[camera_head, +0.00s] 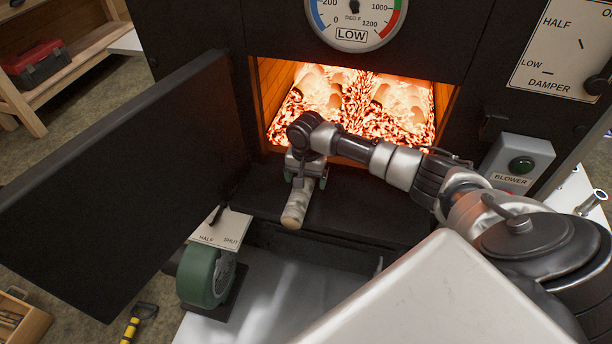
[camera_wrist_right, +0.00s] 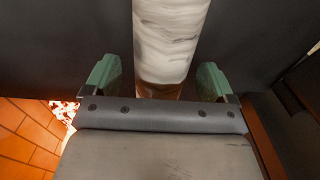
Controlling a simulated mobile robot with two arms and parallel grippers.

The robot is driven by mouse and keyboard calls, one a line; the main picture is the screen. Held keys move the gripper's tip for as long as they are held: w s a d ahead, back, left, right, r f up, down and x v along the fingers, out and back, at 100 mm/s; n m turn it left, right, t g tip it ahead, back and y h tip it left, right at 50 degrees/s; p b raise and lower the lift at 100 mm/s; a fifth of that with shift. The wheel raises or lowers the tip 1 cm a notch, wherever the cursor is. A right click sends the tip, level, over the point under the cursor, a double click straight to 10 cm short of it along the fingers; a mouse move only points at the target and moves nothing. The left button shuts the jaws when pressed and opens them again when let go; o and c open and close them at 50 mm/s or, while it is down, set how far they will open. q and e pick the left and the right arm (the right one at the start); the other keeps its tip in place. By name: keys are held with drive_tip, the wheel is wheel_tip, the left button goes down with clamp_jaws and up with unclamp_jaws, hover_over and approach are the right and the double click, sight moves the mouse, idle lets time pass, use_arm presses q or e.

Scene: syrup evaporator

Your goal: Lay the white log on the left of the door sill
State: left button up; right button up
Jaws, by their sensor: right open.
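The white log (camera_head: 296,207) lies on the left part of the dark door sill (camera_head: 370,209), its near end pointing to the front edge. In the right wrist view the pale, streaked log (camera_wrist_right: 165,42) runs between the two green fingers. My right gripper (camera_head: 306,180) is over the log at the mouth of the firebox. Its fingers stand open on both sides of the log, with a gap on each side. The log's far end is hidden under the gripper. My left gripper is not in view.
The black firebox door (camera_head: 125,180) stands open at the left. Glowing embers (camera_head: 350,110) fill the firebox behind the sill. A blower switch box (camera_head: 518,160) is at the right. The sill's right part looks bare.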

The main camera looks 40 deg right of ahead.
drive_tip(key=shift+r, duration=0.1)
drive_tip(key=shift+r, duration=0.35)
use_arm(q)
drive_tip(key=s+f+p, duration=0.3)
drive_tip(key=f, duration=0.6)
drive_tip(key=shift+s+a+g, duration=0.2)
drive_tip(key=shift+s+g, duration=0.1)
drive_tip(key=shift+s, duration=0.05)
use_arm(e)
wheel_tip(320, 180, up, 10)
drive_tip(key=shift+r, duration=0.1)
